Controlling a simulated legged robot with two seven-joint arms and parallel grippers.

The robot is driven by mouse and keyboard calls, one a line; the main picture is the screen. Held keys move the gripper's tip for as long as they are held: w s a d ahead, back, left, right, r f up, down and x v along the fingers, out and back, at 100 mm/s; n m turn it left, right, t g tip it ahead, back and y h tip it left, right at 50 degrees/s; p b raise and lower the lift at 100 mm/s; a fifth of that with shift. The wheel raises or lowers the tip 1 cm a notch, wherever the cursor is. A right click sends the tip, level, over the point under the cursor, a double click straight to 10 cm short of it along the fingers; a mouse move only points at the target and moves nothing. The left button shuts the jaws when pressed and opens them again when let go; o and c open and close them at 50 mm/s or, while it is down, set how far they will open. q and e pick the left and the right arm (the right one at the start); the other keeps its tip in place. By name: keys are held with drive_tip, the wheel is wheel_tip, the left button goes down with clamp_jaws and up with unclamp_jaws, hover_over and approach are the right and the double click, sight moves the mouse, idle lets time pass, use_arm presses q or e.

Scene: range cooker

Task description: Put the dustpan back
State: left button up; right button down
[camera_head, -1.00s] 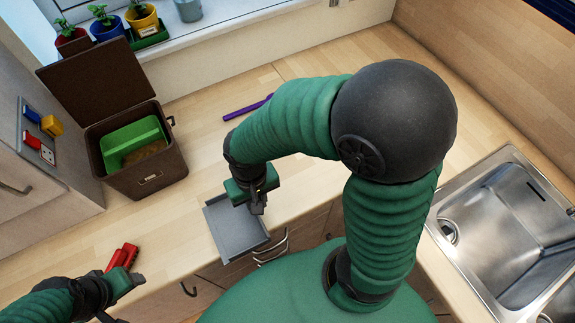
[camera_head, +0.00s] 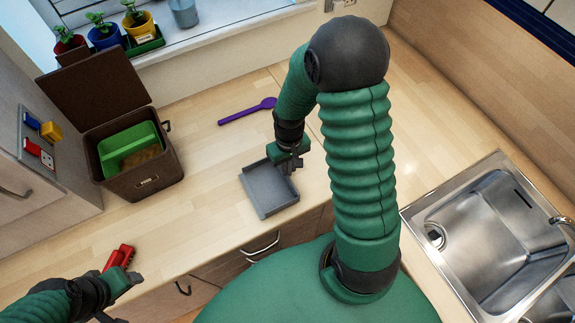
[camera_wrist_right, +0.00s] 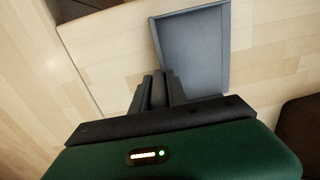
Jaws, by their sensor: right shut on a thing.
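In the right wrist view the dustpan (camera_wrist_right: 192,50) lies beyond the closed fingers (camera_wrist_right: 160,90); the exact grip point is hidden. I cannot tell whether the dustpan touches the counter. My left gripper (camera_head: 132,281) is at the lower left beside a red object (camera_head: 119,257); its finger state is unclear.
A brown bin (camera_head: 152,187) with a raised lid holds a green insert (camera_head: 130,145). A purple spoon (camera_head: 248,111) lies behind the dustpan. Potted plants (camera_head: 103,31) stand on the windowsill. A steel sink (camera_head: 490,225) is at right. The counter between bin and dustpan is clear.

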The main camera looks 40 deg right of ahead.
drive_tip(key=shift+a+f, duration=0.2)
drive_tip(key=shift+f, duration=0.2)
drive_tip(key=shift+w+a+r, duration=0.15)
drive_tip(key=shift+a, duration=0.9)
drive_tip(key=c, duration=1.8)
unclamp_jaws()
drive_tip(key=shift+a, duration=0.15)
drive_tip(key=o, duration=0.3)
drive_tip(key=shift+o, duration=1)
drive_tip(key=shift+d, duration=0.3)
drive_tip(key=shift+d+f, duration=0.25)
drive_tip(key=shift+d, duration=0.45)
drive_tip(key=shift+r, duration=0.2)
wheel_tip(320, 180, up, 12)
drive_tip(key=a, duration=0.1)
use_arm(q)
drive_tip(key=shift+a+f+b, duration=0.2)
drive_tip(key=shift+f+b, duration=0.45)
drive_tip(key=shift+a+f+b, duration=0.25)
drive_tip(key=shift+f+b, duration=0.4)
drive_tip(key=shift+f, duration=0.05)
drive_tip(key=shift+a+f+b, duration=0.2)
drive_tip(key=shift+f+b, duration=0.45)
use_arm(e)
drive_tip(key=s+a+f+n+t, duration=0.2)
drive_tip(key=a+f, duration=0.3)
drive_tip(key=a, duration=0.5)
drive_tip(key=shift+s+a+f+n+t, duration=0.25)
drive_tip(key=shift+s+a+n+t, duration=0.05)
drive_tip(key=shift+s+n, duration=0.1)
